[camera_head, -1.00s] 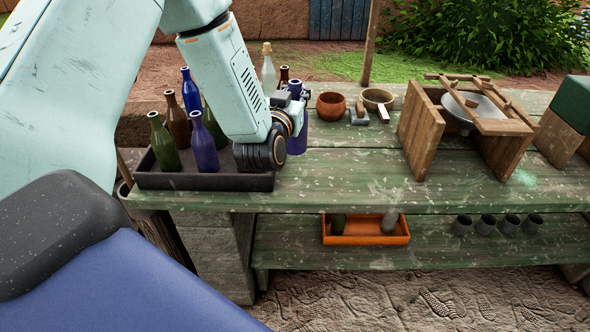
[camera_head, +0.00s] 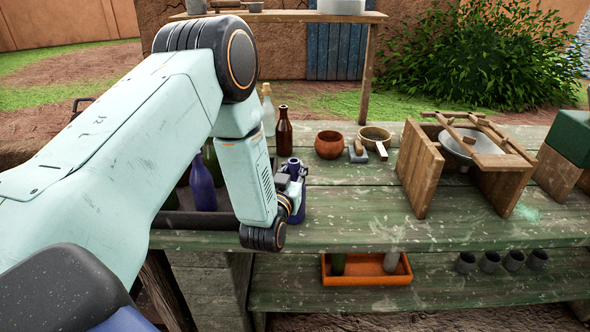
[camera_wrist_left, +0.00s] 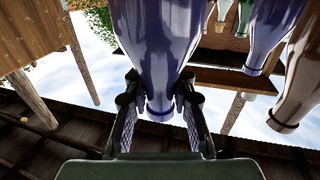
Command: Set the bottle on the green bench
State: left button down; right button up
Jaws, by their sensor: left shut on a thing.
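My left gripper (camera_head: 291,172) is shut on a blue bottle (camera_head: 298,210) by its neck. The bottle is upright over the green bench (camera_head: 350,218), just right of the dark tray (camera_head: 185,219) and near the front edge. I cannot tell whether its base touches the bench top. In the left wrist view the bottle (camera_wrist_left: 160,45) shows between the two fingers (camera_wrist_left: 160,112), its neck pointing down in the picture. My left arm hides much of the tray and its bottles. My right gripper is not in view.
A brown bottle (camera_head: 284,132), a pale bottle (camera_head: 267,112), a clay bowl (camera_head: 329,145) and a pan (camera_head: 375,137) stand behind. A wooden frame (camera_head: 420,170) is at right. Bare bench lies between. An orange tray (camera_head: 366,280) sits on the lower shelf.

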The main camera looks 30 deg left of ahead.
pick_arm(q)
jog(key=shift+d+f, duration=0.1)
jog(key=shift+f, duration=0.05)
jog(key=c, duration=1.1)
grip_release()
